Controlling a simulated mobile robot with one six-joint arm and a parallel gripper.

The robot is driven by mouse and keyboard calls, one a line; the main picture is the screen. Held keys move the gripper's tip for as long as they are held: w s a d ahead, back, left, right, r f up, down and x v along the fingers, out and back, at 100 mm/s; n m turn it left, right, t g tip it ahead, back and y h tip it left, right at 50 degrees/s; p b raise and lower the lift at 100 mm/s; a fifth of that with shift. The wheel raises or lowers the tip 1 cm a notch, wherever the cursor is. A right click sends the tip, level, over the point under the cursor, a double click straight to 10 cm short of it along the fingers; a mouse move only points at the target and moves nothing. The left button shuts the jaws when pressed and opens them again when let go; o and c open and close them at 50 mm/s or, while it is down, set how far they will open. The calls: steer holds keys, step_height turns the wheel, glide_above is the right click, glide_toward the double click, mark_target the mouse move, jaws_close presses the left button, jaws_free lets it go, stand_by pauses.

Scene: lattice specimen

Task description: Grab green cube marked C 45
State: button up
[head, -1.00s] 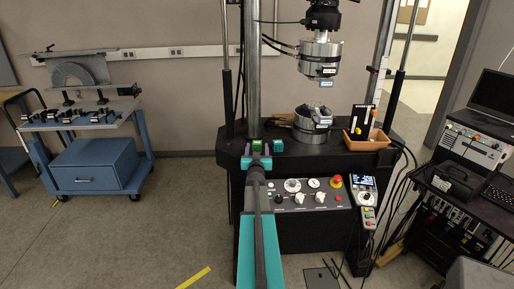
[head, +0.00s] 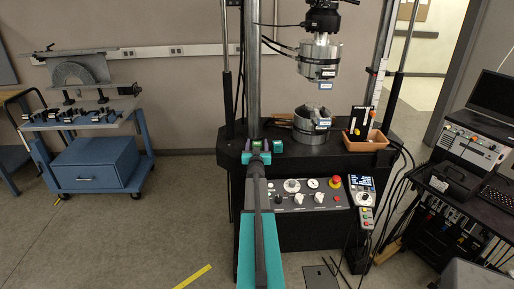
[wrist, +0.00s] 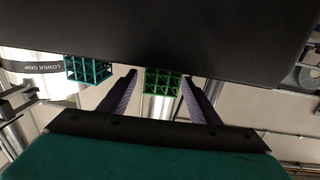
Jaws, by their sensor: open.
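A small green lattice cube (head: 256,144) sits on the black table of the test machine, near its front edge. In the wrist view the green cube (wrist: 163,86) shows between the two finger ends. My gripper (head: 256,153) is open, with its fingers pointing at the cube; it also shows in the wrist view (wrist: 159,78). I cannot tell whether the fingers touch the cube. A teal lattice cube (head: 277,146) stands just to the right; in the wrist view it is at the left (wrist: 88,70), outside the fingers. No marking on either cube is readable.
The lower grip (head: 311,125) stands behind and to the right of the cubes, under the upper grip (head: 318,58). A metal column (head: 253,70) rises close behind the green cube. An orange tray (head: 366,142) is at the table's right. A control panel (head: 310,193) is below the front edge.

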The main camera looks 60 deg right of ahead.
mark_target(257, 143)
steer(key=shift+c, duration=0.4)
steer(key=c, duration=1)
steer(key=shift+c, duration=0.2)
steer(key=shift+r, duration=0.15)
steer(key=shift+r+b, duration=0.55)
steer(key=shift+r, duration=0.1)
steer(key=shift+r+b, duration=0.4)
steer(key=shift+r, duration=0.55)
steer(key=s+a+r+b, duration=0.1)
steer(key=s+a+b, duration=0.5)
steer(key=s+a, duration=0.5)
steer(key=shift+s+r, duration=0.25)
